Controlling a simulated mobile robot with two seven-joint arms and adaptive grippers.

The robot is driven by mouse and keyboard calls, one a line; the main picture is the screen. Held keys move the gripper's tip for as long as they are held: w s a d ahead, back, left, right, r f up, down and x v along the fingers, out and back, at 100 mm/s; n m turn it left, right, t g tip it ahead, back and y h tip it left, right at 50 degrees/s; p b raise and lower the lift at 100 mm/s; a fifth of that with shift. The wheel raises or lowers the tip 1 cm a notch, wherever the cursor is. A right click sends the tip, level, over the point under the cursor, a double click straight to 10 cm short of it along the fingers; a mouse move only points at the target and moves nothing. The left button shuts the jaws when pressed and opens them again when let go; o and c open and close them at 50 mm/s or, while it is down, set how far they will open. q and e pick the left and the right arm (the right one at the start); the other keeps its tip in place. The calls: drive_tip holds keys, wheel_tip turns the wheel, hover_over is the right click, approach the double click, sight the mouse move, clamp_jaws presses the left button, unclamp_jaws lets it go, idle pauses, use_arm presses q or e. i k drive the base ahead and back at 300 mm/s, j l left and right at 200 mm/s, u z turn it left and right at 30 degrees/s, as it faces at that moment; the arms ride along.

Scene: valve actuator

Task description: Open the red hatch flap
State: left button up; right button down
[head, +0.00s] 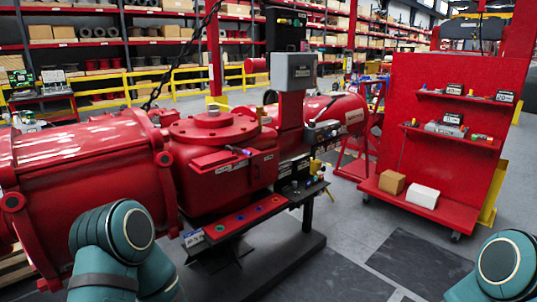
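The large red valve actuator (85,165) fills the left and middle of the head view. On its central housing, below the round flanged top (213,125), a flat red plate (215,161) sticks out at the front, with a small purple-tipped part (236,150) near its right end. This plate may be the red hatch flap; I cannot tell for sure, nor how far it stands open. Teal links of my arms show at the bottom left and bottom right. Neither gripper is in view.
A red shelf (246,217) with coloured rings runs below the housing. A grey box (292,72) stands above the actuator. A red wheeled rack (440,130) with a brown box (392,182) and a white box (423,195) stands at right. Floor between is clear.

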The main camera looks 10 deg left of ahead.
sight(209, 159)
drive_tip(key=i+u, duration=0.2)
drive_tip(key=i, duration=0.2)
drive_tip(key=i+l+u, duration=0.25)
drive_tip(key=i, duration=0.2)
drive_tip(key=i+l+u, duration=0.2)
drive_tip(key=i, duration=0.2)
